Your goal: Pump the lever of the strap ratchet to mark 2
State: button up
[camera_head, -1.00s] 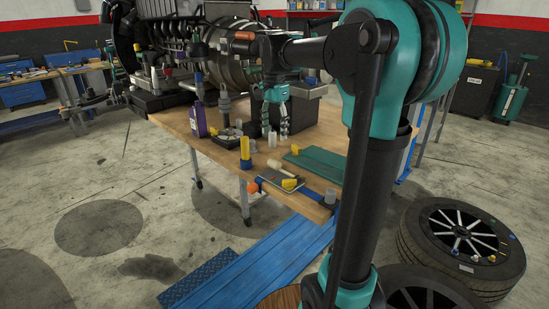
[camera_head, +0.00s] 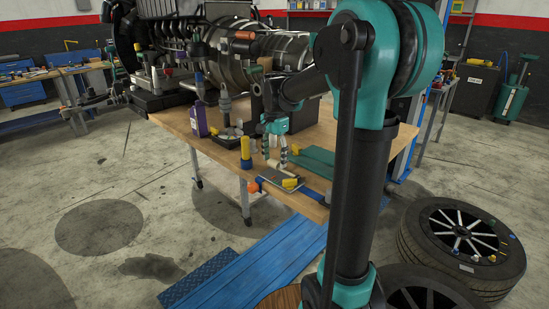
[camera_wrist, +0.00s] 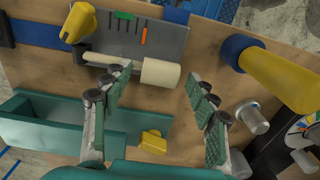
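My gripper (camera_wrist: 158,78) is open, fingers apart, above the bench. In the head view my gripper (camera_head: 275,158) hangs just behind the plate.
A green tray (camera_wrist: 30,130) lies near one finger. A yellow and blue bottle (camera_head: 245,155) stands left of my gripper; a metal cylinder (camera_wrist: 252,118) stands nearby. A purple bottle (camera_head: 199,118) and the engine (camera_head: 230,60) are farther back. The bench (camera_head: 225,165) front edge is close.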

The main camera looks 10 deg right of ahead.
grip_shut()
jog(key=shift+r, duration=0.15)
jog(key=shift+s+d+r+t+y, duration=0.2)
jog(key=shift+s+r+t+y, duration=0.15)
jog(key=shift+r+t, duration=0.2)
jog(key=shift+s+d+r+t+y, duration=0.2)
jog(key=shift+r+t+y, duration=0.25)
jog(key=shift+t, duration=0.1)
jog(key=shift+s+d+r+t+y, duration=0.25)
jog(key=shift+s+r+t+y, duration=0.1)
jog(key=shift+r+t, duration=0.15)
jog(key=shift+s+d+r+t+y, duration=0.3)
jog(key=shift+r+t+y, duration=0.1)
jog(key=shift+t, duration=0.1)
jog(key=shift+s+d+r+t+y, duration=0.5)
jog(key=shift+s+r+t+y, duration=0.2)
jog(key=shift+t, duration=0.3)
jog(key=shift+s+d+r+t+y, duration=0.3)
jog(key=shift+s+t+y, duration=0.1)
jog(key=shift+s+t, duration=0.1)
jog(key=shift+s+d+r+t+y, duration=0.25)
jog(key=shift+s+t+y, duration=0.1)
jog(key=shift+t, duration=0.15)
